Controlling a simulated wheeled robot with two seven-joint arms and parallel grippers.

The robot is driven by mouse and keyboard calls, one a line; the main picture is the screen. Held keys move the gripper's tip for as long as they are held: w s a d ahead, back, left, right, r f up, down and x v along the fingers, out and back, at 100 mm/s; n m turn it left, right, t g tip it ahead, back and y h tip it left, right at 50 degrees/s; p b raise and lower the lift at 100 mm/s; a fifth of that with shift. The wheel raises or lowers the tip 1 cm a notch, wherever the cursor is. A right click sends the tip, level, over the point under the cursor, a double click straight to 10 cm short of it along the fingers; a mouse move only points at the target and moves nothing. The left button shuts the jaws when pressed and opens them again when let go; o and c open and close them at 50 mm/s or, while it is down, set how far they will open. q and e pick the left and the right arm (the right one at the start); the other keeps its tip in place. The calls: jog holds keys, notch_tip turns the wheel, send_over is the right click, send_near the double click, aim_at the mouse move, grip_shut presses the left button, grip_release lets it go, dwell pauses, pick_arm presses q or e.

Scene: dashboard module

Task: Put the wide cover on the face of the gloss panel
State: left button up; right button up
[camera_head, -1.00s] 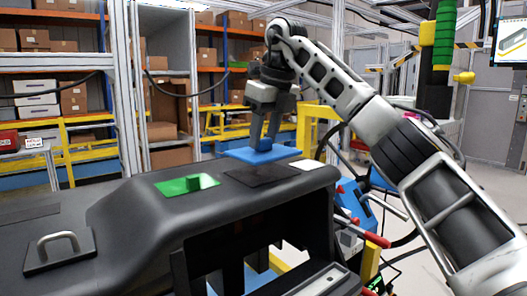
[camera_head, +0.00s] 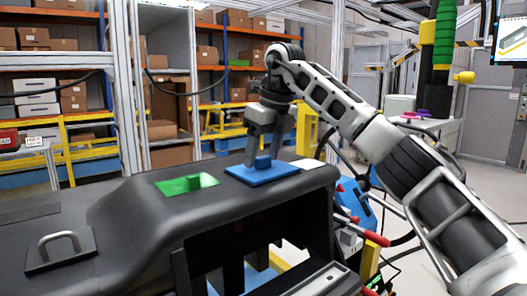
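The wide cover, a flat blue plate (camera_head: 250,174) with a small blue knob on top, lies on the dashboard top, right of the green plate. It rests where the dark gloss panel was visible before, and that panel is now hidden under it. My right gripper (camera_head: 263,160) is just above the cover, pointing down. Its fingers are spread apart on either side of the knob, with no visible grip on it. My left gripper is not in view.
The black dashboard module (camera_head: 130,220) carries a green plate with a knob (camera_head: 187,184), a white square (camera_head: 307,164) at the right end, and a black plate with a grey handle (camera_head: 60,250) at left. The dashboard has an open cavity below. Shelves stand behind.

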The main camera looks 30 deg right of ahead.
aim_at(275, 172)
jog(key=shift+r, duration=0.1)
jog(key=v, duration=1.2)
